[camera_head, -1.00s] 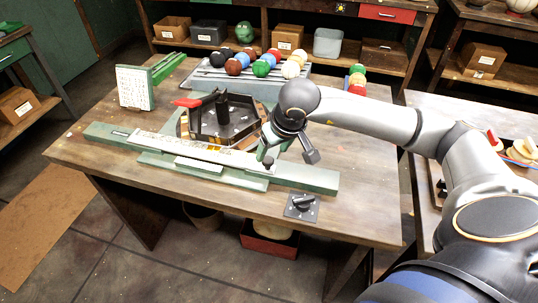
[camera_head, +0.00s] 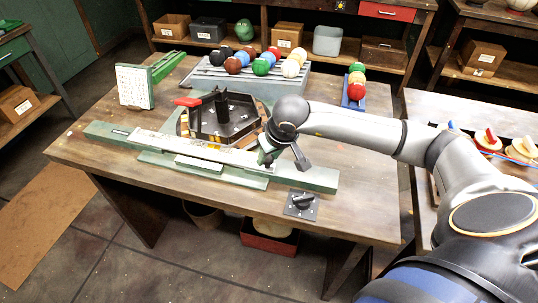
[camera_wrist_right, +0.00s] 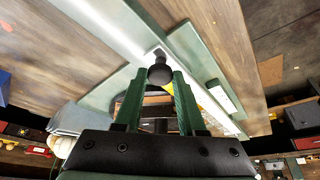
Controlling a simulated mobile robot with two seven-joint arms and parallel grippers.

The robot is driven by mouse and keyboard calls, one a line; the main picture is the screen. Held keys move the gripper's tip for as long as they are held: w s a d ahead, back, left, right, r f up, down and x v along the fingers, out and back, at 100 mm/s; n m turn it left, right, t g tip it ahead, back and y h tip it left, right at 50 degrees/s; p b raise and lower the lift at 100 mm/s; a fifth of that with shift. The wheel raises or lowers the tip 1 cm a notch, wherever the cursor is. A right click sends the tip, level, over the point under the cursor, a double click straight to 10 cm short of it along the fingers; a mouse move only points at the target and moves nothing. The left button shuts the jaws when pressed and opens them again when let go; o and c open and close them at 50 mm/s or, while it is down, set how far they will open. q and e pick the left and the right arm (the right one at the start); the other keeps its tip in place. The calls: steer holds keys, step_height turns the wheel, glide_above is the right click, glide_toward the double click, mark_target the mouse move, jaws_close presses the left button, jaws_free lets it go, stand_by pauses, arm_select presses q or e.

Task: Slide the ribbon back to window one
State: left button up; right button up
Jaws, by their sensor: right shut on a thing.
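The ribbon (camera_head: 195,148) is a pale printed strip lying along the long green rail (camera_head: 318,178) on the wooden table. My right gripper (camera_head: 265,158) is at the right part of the strip, low over the rail. In the right wrist view, the green fingers of my right gripper (camera_wrist_right: 160,78) are closed around a black round knob (camera_wrist_right: 160,72). The knob stands on the pale strip. The printing and the window numbers are too small to read. My left gripper is not in view.
A dark hexagonal tray (camera_head: 222,122) with a red-handled lever stands just behind the rail. A black dial (camera_head: 301,204) sits in front. A rack of coloured balls (camera_head: 250,85) and a white chart board (camera_head: 134,87) stand at the back. The table's front left is clear.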

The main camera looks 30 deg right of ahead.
jaws_close()
stand_by(0.9)
